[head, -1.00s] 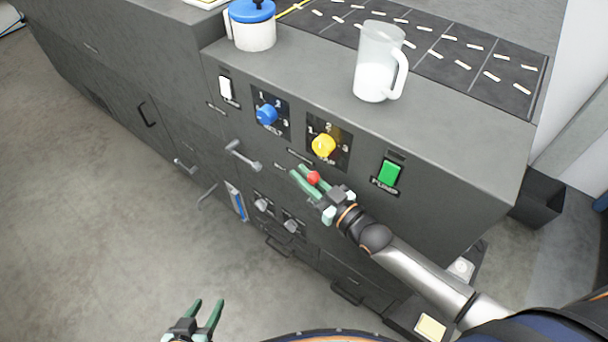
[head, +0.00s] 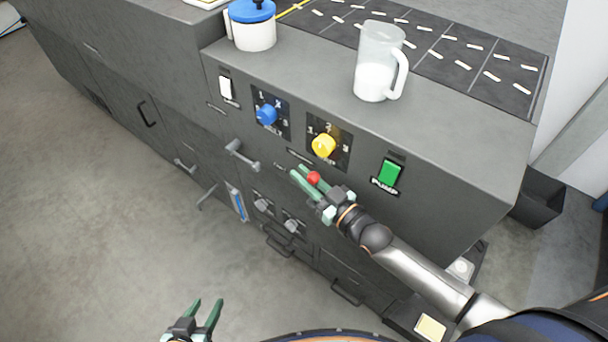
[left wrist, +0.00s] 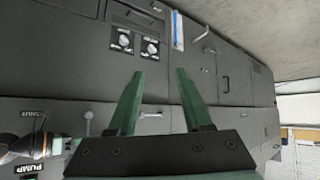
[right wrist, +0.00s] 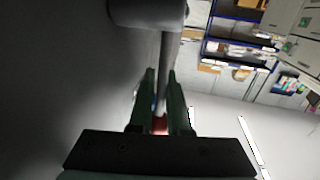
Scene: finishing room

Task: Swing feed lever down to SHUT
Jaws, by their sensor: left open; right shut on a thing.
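The red knob (head: 313,178) of a lever sits at the front of the dark grey cabinet, below the yellow dial. My right gripper (head: 302,177) is shut on the lever there. In the right wrist view the lever's grey rod (right wrist: 161,75) runs from a thick round hub to the red knob (right wrist: 159,124) between the fingers.
The cabinet front carries a blue dial (head: 266,114), a yellow dial (head: 323,146), a green PUMP switch (head: 389,173) and a grey lever handle (head: 243,156). A jug (head: 379,62) and a blue-lidded pot (head: 252,28) stand on top. The floor at left is clear.

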